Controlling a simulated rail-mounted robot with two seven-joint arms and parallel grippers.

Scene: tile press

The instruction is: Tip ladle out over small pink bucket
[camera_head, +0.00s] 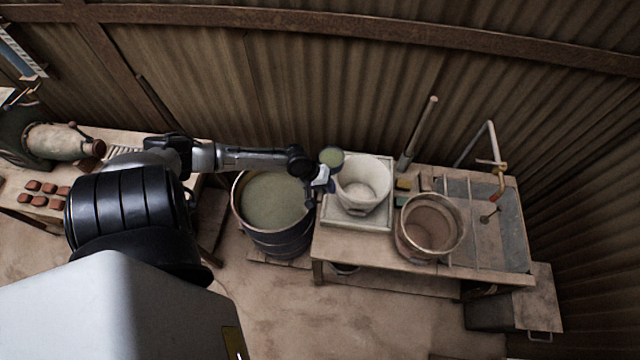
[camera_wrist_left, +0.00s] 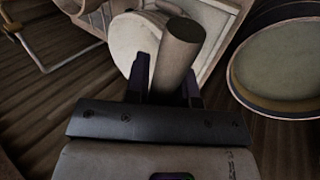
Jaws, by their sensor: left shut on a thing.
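My left gripper (camera_head: 321,184) is shut on the ladle's handle, a thick round grey-brown rod (camera_wrist_left: 178,50) between the fingers (camera_wrist_left: 166,88) in the left wrist view. The ladle's cup (camera_head: 331,157) shows a green surface, so it appears to hold green liquid. It is at the upper left rim of a pale, whitish bucket (camera_head: 376,173); its height above the rim is unclear. That bucket also shows in the left wrist view (camera_wrist_left: 128,38), partly behind the handle. A brownish-pink bucket (camera_head: 405,243) stands to its right on the table. My right gripper is not in view.
A large dark vat (camera_head: 262,238) of green liquid stands left of the wooden table (camera_head: 375,257). The pale bucket sits on a light square tray (camera_head: 337,219). A sink (camera_head: 515,225) with a brass tap (camera_head: 495,165) is at the right. A leaning rod (camera_head: 420,130) stands behind.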

